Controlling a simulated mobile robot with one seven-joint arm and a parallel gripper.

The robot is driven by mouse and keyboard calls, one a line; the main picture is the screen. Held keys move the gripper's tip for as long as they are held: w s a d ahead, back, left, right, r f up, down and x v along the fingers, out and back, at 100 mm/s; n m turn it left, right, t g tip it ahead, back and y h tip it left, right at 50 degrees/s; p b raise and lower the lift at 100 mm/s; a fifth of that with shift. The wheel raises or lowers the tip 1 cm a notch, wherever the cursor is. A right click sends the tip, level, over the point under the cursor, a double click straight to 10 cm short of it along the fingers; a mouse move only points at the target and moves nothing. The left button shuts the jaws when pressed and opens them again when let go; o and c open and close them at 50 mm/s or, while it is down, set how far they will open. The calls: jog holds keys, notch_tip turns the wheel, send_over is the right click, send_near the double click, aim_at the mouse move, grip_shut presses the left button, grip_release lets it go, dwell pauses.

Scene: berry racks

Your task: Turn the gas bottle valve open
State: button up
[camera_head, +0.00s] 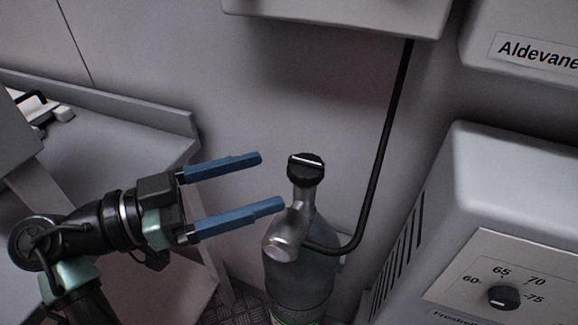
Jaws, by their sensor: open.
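The gas bottle (302,280) is a grey cylinder standing upright below the middle of the head view, its lower part cut off by the frame. On its neck sits the valve, a black knob (306,169) with a pale bar across its top. A metal side fitting (283,247) joins a black hose. My gripper (272,181) comes in from the left with two blue fingers spread apart and nothing between them. The fingertips are left of the valve knob, apart from it in the picture. How far they are from it in depth I cannot tell.
A black hose (387,150) runs from the bottle fitting up to a grey box (340,12). A grey unit with a dial (503,297) stands close on the right. A grey bench (110,165) with a raised edge lies behind my arm on the left.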

jog(key=v, duration=0.5)
jog(key=shift+a, duration=0.2)
